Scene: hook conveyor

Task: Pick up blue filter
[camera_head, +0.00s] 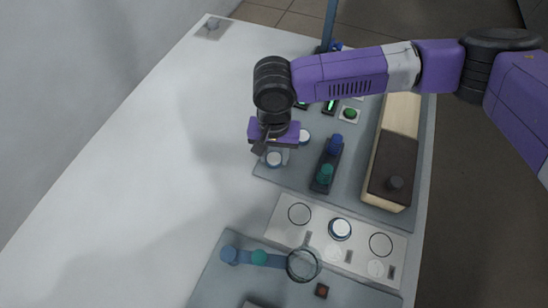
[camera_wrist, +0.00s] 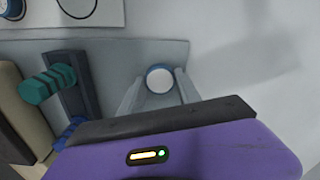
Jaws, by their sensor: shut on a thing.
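My gripper (camera_head: 272,152) points down over the near left corner of the far grey panel. In the wrist view its two grey fingers stand on either side of a round white-topped disc with a blue rim (camera_wrist: 160,78), shut on it. The same disc shows below my gripper in the head view (camera_head: 274,160). I take it to be the blue filter; its underside is hidden. A similar disc (camera_head: 304,136) lies just beyond my gripper.
A dark stand (camera_head: 322,186) with blue and green knobs is right of my gripper. A brown-topped box (camera_head: 392,165) stands at the panel's right edge. The near panel (camera_head: 215,283) carries a blue bar and a ring. The white table (camera_head: 120,190) is clear on the left.

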